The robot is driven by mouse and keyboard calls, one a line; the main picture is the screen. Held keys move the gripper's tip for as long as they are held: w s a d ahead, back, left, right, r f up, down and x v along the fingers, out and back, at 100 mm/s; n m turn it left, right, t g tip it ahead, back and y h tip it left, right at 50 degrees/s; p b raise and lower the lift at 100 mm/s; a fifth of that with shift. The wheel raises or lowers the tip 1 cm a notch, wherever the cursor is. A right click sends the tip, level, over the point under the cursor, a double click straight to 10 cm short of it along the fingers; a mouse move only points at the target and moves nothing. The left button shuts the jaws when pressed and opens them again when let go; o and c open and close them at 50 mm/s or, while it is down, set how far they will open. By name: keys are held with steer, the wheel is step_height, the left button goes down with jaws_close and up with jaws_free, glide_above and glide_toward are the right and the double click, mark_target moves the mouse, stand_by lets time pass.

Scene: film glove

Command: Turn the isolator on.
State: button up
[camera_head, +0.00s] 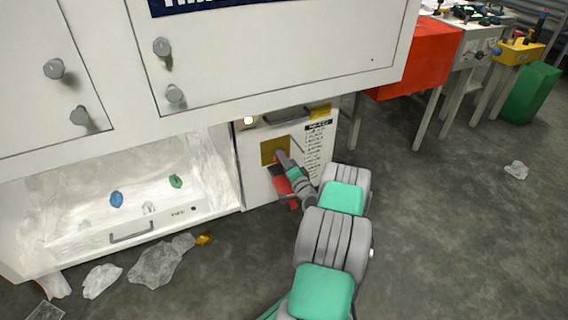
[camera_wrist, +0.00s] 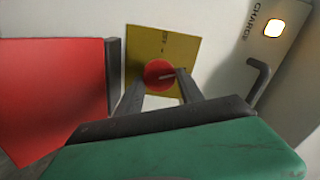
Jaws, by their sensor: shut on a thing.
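The isolator is a round red knob (camera_wrist: 159,75) on a yellow plate (camera_wrist: 135,45), set in the white cabinet front. In the head view the yellow plate (camera_head: 273,150) is partly covered by my gripper (camera_head: 281,157), and the knob is hidden. In the wrist view my gripper (camera_wrist: 160,82) has one finger on each side of the knob and is shut on it. A pale line on the knob points right and slightly up in that view. Small dark lettering on the plate above the knob is too small to read surely.
A lit lamp (camera_wrist: 274,26) marked CHARGE and a dark handle (camera_wrist: 258,82) are near the plate. A red panel (camera_wrist: 55,95) stands close at the gripper's left. White cupboards (camera_head: 270,50) overhang above. Crumpled film (camera_head: 160,262) lies on the floor at left; floor at right is mostly clear.

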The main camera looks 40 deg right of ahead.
steer(key=shift+f+m+b, duration=0.1)
steer(key=shift+m+b, duration=0.25)
steer(key=shift+m, duration=1.85)
steer(key=o, duration=1.4)
steer(key=shift+c, duration=0.2)
steer(key=p+v, duration=0.2)
steer(key=v, duration=0.5)
steer(key=shift+s, duration=0.4)
steer(key=shift+a, duration=0.1)
